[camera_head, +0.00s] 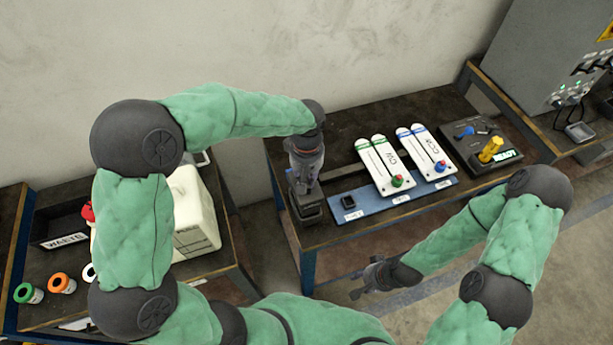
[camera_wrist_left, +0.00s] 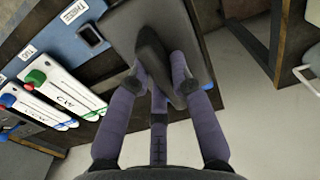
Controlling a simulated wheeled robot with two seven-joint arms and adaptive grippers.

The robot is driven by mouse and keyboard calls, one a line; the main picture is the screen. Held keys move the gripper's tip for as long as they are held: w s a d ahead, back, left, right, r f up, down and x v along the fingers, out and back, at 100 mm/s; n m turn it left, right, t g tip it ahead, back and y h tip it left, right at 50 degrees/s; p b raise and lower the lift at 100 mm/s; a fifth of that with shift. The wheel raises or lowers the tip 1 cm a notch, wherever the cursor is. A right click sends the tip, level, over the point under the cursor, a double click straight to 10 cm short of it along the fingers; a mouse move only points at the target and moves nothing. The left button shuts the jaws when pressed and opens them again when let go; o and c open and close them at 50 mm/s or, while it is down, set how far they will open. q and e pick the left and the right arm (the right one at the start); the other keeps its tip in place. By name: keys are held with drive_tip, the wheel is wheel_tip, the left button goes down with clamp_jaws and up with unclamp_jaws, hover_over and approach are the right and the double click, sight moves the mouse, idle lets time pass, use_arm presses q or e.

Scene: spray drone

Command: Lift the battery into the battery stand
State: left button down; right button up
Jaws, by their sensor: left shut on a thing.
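My left gripper (camera_head: 305,180) is over the left end of the dark workbench, pointing down. It is shut on the dark handle (camera_wrist_left: 153,50) of a dark grey block, which I take as the battery (camera_head: 306,208). In the left wrist view the fingers close around this handle, and the block (camera_wrist_left: 196,28) lies beyond them. I cannot tell whether the block touches the bench. A blue tray (camera_head: 375,208) with a small black square socket (camera_head: 348,202) lies just right of it. No battery stand is clearly identifiable. My right gripper (camera_head: 368,277) looks open and empty, in front of the bench.
A black station (camera_head: 481,148) with a yellow-handled tool and a READY display is further right. A white container (camera_head: 192,215) and waste bin (camera_head: 60,225) are on the left bench.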

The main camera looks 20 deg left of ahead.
use_arm(q)
drive_tip(key=shift+f+b, duration=2.15)
drive_tip(key=shift+f, duration=0.8)
idle(0.8)
drive_tip(key=c, duration=1)
unclamp_jaws()
drive_tip(key=shift+c, duration=0.2)
drive_tip(key=shift+s+f, duration=0.1)
drive_tip(key=shift+f, duration=0.05)
wheel_tip(320, 180, up, 12)
drive_tip(key=shift+r, duration=0.15)
